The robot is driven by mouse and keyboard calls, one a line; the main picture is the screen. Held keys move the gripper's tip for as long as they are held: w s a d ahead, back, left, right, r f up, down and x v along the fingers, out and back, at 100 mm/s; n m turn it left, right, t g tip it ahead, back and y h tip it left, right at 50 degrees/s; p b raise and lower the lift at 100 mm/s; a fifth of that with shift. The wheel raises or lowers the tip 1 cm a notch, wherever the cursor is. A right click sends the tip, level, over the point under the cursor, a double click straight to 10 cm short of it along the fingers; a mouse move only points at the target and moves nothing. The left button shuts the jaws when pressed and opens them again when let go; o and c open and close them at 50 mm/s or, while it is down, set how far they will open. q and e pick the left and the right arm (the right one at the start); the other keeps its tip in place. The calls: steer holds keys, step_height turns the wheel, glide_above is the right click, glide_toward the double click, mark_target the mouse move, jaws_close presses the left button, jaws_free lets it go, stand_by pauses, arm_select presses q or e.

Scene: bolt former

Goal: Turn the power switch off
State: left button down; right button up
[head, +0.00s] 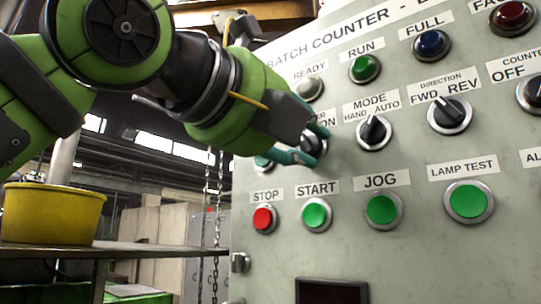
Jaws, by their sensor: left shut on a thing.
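The grey control panel (420,215) fills the right of the head view. The power switch (314,143) is a dark knob in a metal ring at the left end of the knob row. Its label is mostly covered by my gripper; only "ER" and "ON" show. My left gripper (311,146) reaches in from the left, with its teal fingers closed on the knob, one above and one below. The way the knob points is hidden. My right gripper is not in view.
To the right are the mode knob (374,132) and the direction knob (449,115). Below are the red stop button (264,218) and the green start button (316,214). Indicator lamps sit above. A yellow bucket (54,213) stands on a shelf at left.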

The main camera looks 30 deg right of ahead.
arm_select(q)
steer(key=shift+w+a+r, duration=0.1)
steer(key=shift+a+r, duration=0.15)
steer(key=shift+r, duration=0.25)
steer(key=c, duration=1)
jaws_free()
steer(key=v, duration=1.1)
steer(key=shift+a+f, duration=0.35)
steer(key=shift+a, duration=0.05)
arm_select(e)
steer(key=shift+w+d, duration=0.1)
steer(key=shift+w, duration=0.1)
